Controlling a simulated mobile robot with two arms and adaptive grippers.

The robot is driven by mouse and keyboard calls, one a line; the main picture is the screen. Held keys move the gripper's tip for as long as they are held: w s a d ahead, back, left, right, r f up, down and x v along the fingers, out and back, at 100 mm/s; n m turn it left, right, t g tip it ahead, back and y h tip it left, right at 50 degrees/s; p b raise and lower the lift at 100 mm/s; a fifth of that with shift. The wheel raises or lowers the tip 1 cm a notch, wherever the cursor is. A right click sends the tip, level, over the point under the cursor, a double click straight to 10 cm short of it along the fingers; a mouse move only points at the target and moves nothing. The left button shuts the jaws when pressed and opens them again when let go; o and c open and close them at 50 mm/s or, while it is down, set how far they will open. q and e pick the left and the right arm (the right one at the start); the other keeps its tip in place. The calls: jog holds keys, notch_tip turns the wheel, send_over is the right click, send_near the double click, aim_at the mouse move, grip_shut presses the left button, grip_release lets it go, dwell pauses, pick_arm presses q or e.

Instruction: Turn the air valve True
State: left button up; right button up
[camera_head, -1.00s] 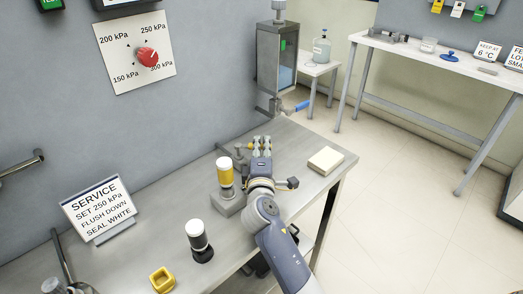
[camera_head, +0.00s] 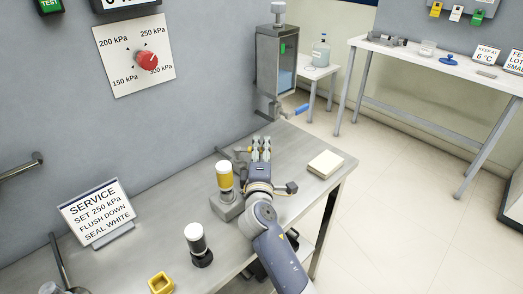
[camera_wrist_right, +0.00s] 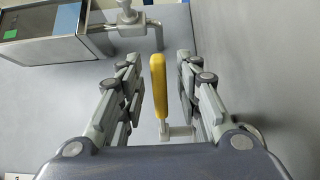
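The air valve appears to be the yellow lever (camera_wrist_right: 158,85) on a grey fitting (camera_wrist_right: 178,133). In the right wrist view the lever stands upright between my right gripper's fingers (camera_wrist_right: 156,88). There is a gap on both sides, so the fingers are open around it, not closed on it. In the head view my right gripper (camera_head: 262,146) is at the back of the bench by the wall. A small yellow bit of the lever (camera_head: 249,150) shows beside its fingers; the rest is hidden. My left gripper is not in view.
A yellow column with white cap (camera_head: 224,176) stands in a grey block left of my right forearm. A dark, white-capped column (camera_head: 197,242) and yellow cup (camera_head: 161,283) are nearer. A pale block (camera_head: 325,164) lies right. A blue-handled tap (camera_head: 296,111) hangs under the tank (camera_head: 276,60).

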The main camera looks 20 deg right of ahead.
jog(key=v, duration=1.1)
jog(key=shift+s+a, duration=0.1)
jog(key=shift+s, duration=0.3)
jog(key=shift+f, duration=0.1)
